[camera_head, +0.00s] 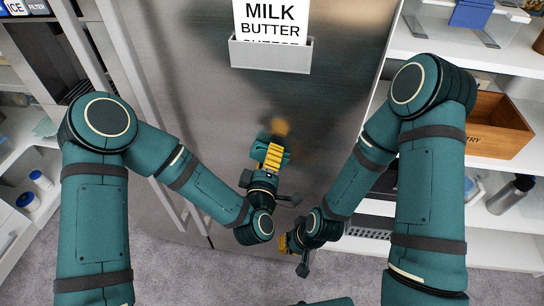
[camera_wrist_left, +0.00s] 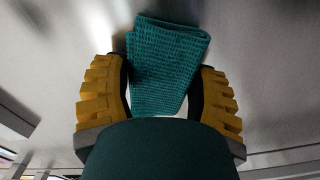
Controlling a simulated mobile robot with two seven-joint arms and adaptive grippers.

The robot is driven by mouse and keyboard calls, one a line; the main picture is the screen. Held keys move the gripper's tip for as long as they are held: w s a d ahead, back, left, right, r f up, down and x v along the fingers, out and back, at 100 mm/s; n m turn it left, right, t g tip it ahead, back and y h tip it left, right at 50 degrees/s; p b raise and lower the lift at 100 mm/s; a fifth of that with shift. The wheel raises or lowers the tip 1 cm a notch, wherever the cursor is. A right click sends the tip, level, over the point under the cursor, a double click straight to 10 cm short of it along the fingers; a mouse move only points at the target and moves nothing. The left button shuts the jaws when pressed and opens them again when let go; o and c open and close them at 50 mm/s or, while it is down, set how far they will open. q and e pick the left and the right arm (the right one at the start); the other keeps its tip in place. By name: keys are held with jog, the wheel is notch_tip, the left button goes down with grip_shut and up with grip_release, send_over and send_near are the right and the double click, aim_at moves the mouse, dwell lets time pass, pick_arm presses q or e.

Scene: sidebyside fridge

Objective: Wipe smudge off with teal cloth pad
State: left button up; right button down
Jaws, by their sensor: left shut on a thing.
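The teal cloth pad (camera_wrist_left: 168,62) is a folded, ribbed cloth between the two yellow fingers of my left gripper (camera_wrist_left: 160,92) in the left wrist view. In the head view my left gripper (camera_head: 272,157) is shut on the pad, in front of the steel fridge door (camera_head: 215,110). I cannot tell whether the pad touches the door. A blurred orange-brown patch (camera_head: 280,127) shows on the door just above the gripper; it may be the smudge or a reflection of the yellow fingers. My right gripper (camera_head: 289,244) is lower and to the right; its opening is unclear.
A grey holder (camera_head: 270,55) with a shopping list is on the door above the gripper. Long vertical handles (camera_head: 125,60) run along the door's left side. Open shelves (camera_head: 490,150) with a wooden box (camera_head: 497,125) and a bottle (camera_head: 511,194) stand at right.

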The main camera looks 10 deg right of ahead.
pick_arm(q)
jog(key=shift+b+v, duration=0.75)
jog(key=shift+v, duration=1.85)
